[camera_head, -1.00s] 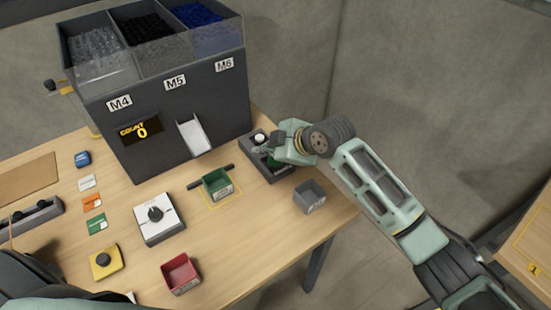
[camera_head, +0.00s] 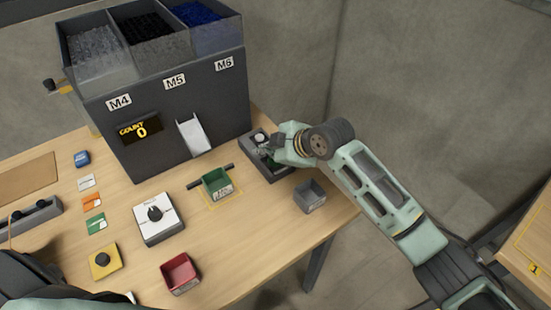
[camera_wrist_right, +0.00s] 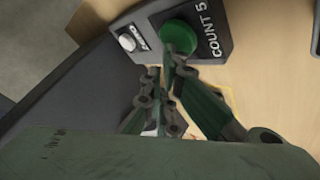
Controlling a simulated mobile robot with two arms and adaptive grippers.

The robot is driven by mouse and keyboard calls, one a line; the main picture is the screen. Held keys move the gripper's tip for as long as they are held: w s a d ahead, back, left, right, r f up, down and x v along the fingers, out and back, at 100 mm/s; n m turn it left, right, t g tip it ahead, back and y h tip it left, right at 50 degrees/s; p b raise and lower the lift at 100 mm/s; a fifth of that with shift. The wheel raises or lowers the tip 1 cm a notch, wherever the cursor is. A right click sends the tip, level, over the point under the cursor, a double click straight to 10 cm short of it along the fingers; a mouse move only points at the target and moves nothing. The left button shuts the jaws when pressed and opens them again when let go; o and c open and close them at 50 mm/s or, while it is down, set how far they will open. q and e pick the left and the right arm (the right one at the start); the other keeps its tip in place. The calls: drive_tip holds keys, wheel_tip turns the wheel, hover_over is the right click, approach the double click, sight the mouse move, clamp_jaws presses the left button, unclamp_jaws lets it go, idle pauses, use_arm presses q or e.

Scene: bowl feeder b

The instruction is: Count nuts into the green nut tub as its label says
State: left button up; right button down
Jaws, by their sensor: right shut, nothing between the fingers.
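The green nut tub (camera_head: 215,187) stands upright inside a yellow outline on the table, in front of the feeder's white chute (camera_head: 194,136). Its label is too small to read, and I see no nuts in it. The dark button box (camera_head: 252,143) is right of the feeder. In the right wrist view its large green button (camera_wrist_right: 180,36) is beside the text "COUNT 5", with a small white button (camera_wrist_right: 127,43) next to it. My right gripper (camera_wrist_right: 168,72) is shut and empty, its fingertips close to the green button; contact is unclear. My left gripper is out of view.
The feeder (camera_head: 185,95) has bins marked M4, M5 and M6; its display (camera_head: 141,131) reads COUNT 0. A grey tub (camera_head: 310,197), a red tub (camera_head: 180,273), a white dial box (camera_head: 158,218) and a yellow button box (camera_head: 104,262) stand on the table. Coloured cards lie at left.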

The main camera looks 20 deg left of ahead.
sight(270, 161)
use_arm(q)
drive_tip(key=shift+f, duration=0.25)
use_arm(e)
drive_tip(key=shift+f, duration=0.5)
idle(0.4)
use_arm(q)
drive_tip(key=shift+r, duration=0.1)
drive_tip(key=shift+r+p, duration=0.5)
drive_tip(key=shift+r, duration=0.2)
use_arm(e)
drive_tip(key=shift+r, duration=0.9)
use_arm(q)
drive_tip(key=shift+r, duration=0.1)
use_arm(e)
drive_tip(key=shift+r, duration=0.1)
use_arm(q)
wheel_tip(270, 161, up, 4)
drive_tip(key=p, duration=0.4)
use_arm(e)
wheel_tip(270, 161, up, 5)
drive_tip(key=shift+f, duration=0.1)
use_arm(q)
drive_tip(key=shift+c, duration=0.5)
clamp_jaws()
